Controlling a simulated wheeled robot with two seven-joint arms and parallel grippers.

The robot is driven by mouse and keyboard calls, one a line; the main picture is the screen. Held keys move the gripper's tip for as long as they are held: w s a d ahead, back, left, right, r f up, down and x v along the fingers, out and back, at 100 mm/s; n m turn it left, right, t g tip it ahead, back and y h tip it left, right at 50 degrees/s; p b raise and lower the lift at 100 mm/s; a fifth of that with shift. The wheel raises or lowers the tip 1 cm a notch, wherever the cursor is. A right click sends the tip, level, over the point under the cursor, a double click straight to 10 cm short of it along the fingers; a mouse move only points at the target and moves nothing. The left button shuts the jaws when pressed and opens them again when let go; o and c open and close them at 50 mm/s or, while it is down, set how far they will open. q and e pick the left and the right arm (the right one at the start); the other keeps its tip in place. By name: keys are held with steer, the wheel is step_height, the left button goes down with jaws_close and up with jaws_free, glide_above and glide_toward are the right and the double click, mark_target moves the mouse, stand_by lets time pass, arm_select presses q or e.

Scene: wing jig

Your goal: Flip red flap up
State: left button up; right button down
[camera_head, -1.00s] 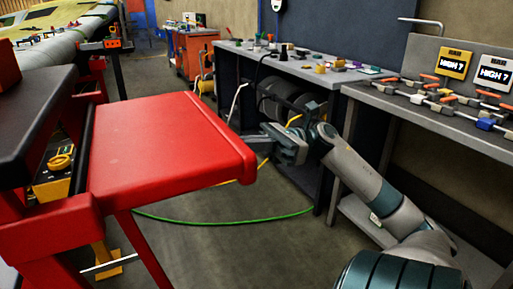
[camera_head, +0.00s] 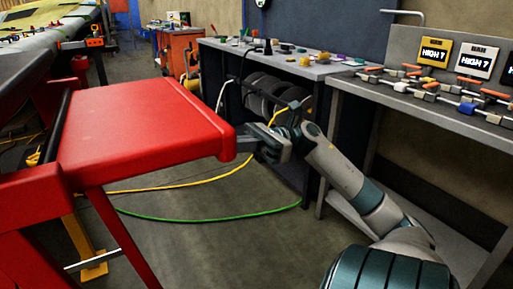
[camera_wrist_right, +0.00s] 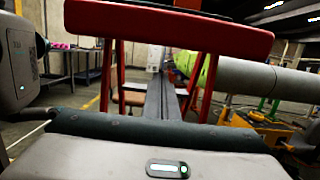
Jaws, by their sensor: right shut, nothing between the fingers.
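The red flap (camera_head: 145,125) is a broad red panel sticking out to the right from a red frame at the left of the head view. It looks about level, with a slanting red leg below it. My right gripper (camera_head: 243,142) is at the flap's right edge, with its fingertips close to that edge. I cannot tell whether they touch it. In the right wrist view the shut, empty fingers (camera_wrist_right: 163,98) point forward, just below the flap's red edge (camera_wrist_right: 170,25). My left gripper is not in view.
A grey workbench (camera_head: 440,115) with clamps and small signs stands at the right. A second bench (camera_head: 280,68) with small parts and cable reels is behind my arm. A green hose (camera_head: 215,219) and a yellow hose (camera_head: 185,184) lie on the otherwise open floor.

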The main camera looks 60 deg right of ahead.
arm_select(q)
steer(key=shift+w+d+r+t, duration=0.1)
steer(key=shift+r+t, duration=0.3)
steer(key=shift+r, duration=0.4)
arm_select(e)
steer(key=v, duration=0.9)
steer(key=shift+f, duration=0.2)
